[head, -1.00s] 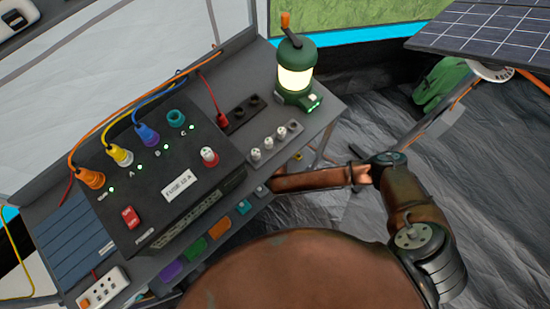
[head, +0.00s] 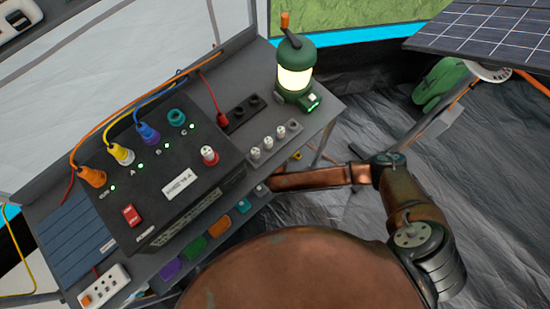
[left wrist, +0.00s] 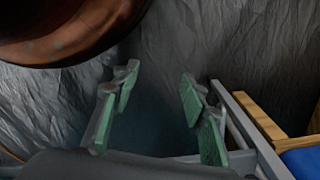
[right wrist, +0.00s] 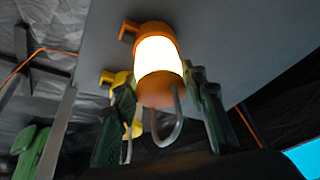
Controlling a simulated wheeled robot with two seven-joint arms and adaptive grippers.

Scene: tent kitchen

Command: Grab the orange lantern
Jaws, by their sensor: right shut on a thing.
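The orange lantern (right wrist: 160,68), with a glowing white middle and a grey wire hook, shows in the right wrist view. My right gripper (right wrist: 165,110) has its green fingers on either side of it and is shut on it. A grey panel, seemingly the table's underside, lies behind it. The lantern and right gripper are hidden in the head view, where my right arm reaches in below the table's right edge. My left gripper (left wrist: 155,112) is open and empty in the left wrist view.
A green lantern (head: 295,75) stands on the table (head: 325,108) beside a black power box (head: 150,185) with coloured plugs. A yellow lantern-like thing (right wrist: 118,78) is close behind my right gripper's left finger. A solar panel (head: 500,40) is at upper right.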

